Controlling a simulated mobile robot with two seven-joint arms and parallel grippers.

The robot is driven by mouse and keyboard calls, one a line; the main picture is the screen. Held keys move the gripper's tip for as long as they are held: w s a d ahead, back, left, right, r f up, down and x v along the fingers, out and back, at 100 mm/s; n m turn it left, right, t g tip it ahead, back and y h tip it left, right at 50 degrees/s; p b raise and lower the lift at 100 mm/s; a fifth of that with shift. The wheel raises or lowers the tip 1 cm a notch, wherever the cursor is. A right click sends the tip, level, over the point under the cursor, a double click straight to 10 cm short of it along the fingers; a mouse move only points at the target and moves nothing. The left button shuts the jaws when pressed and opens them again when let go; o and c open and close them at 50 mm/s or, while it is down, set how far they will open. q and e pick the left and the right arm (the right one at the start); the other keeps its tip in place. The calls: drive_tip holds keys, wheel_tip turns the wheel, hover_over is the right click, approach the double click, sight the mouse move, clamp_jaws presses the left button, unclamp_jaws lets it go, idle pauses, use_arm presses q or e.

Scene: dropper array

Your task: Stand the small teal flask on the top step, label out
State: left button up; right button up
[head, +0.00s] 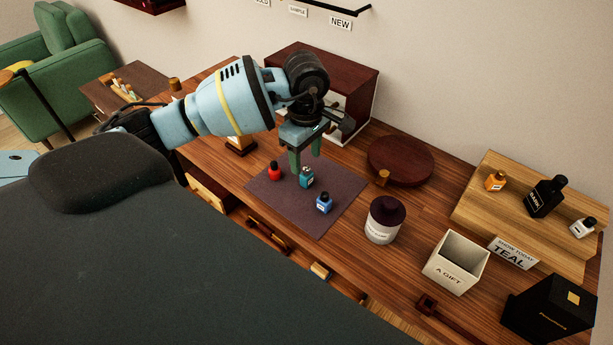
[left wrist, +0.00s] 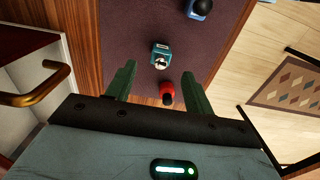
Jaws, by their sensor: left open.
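The small teal flask (head: 307,177) stands on a dark purple mat (head: 270,205) between a red flask (head: 274,171) and a blue flask (head: 324,203). My left gripper (head: 305,165) is open, its green fingers pointing down just above and behind the teal flask. The wooden step stand (head: 480,215) at the right holds an orange bottle (head: 495,181), a black bottle (head: 546,196) and a white bottle (head: 582,227). My right gripper is not in view.
A sign reading "TEAL" (head: 513,252) stands in front of the steps. A gift box (head: 455,262), a black box (head: 549,307), a lidded jar (head: 383,220) and a round dark board (head: 400,160) stand on the table. A dark red cabinet (head: 322,75) is behind my left gripper.

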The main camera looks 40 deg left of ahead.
sight(307, 168)
use_arm(q)
drive_tip(key=shift+d+f+p, duration=0.1)
drive_tip(key=shift+f+p, duration=0.25)
drive_tip(key=shift+f, duration=2.9)
drive_tip(key=c, duration=1.1)
drive_tip(key=shift+c, duration=0.2)
drive_tip(key=shift+r, duration=0.1)
drive_tip(key=shift+r, duration=0.4)
drive_tip(key=r, duration=0.1)
drive_tip(key=s+r, duration=0.1)
drive_tip(key=shift+s+d+r, duration=0.1)
drive_tip(key=shift+d+r, duration=0.2)
drive_tip(key=shift+r, duration=0.05)
drive_tip(key=s+d+r, duration=0.1)
drive_tip(key=s+d, duration=0.6)
drive_tip(key=s, duration=0.5)
drive_tip(key=shift+s+d+r+b, duration=0.2)
drive_tip(key=shift+s+d+b, duration=0.1)
drive_tip(key=shift+d+b, duration=0.1)
